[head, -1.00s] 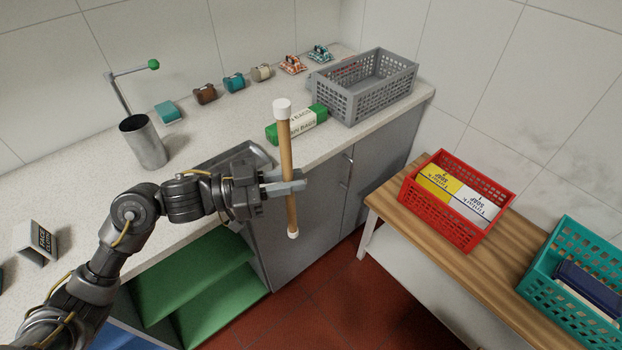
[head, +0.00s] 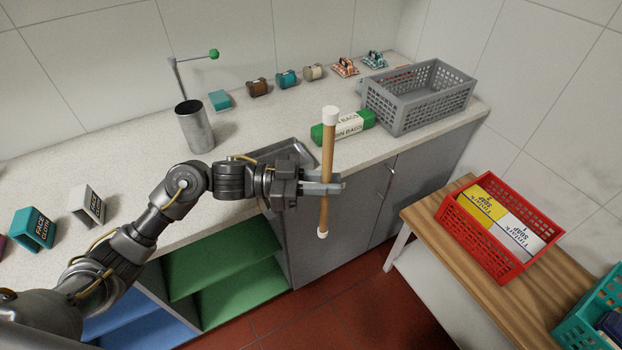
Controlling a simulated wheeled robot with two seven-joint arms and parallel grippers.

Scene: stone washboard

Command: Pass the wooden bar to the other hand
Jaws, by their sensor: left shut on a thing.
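The wooden bar (head: 327,152) is a light brown rod with white caps at both ends. It stands nearly upright in the air, in front of the counter's front edge. My left gripper (head: 326,187) comes in from the left and is shut on the bar around its middle, with the fingers pointing right. The bar's white upper cap stands before the counter top, and its lower cap hangs before the grey cabinet doors. My right gripper is not in view.
A speckled counter (head: 240,130) holds a metal cup (head: 194,127), a green bin-bag roll (head: 343,126) and a grey basket (head: 419,96). A wooden bench (head: 450,235) at right bears a red basket (head: 500,228) and a teal basket (head: 590,320). Space right of the bar is free.

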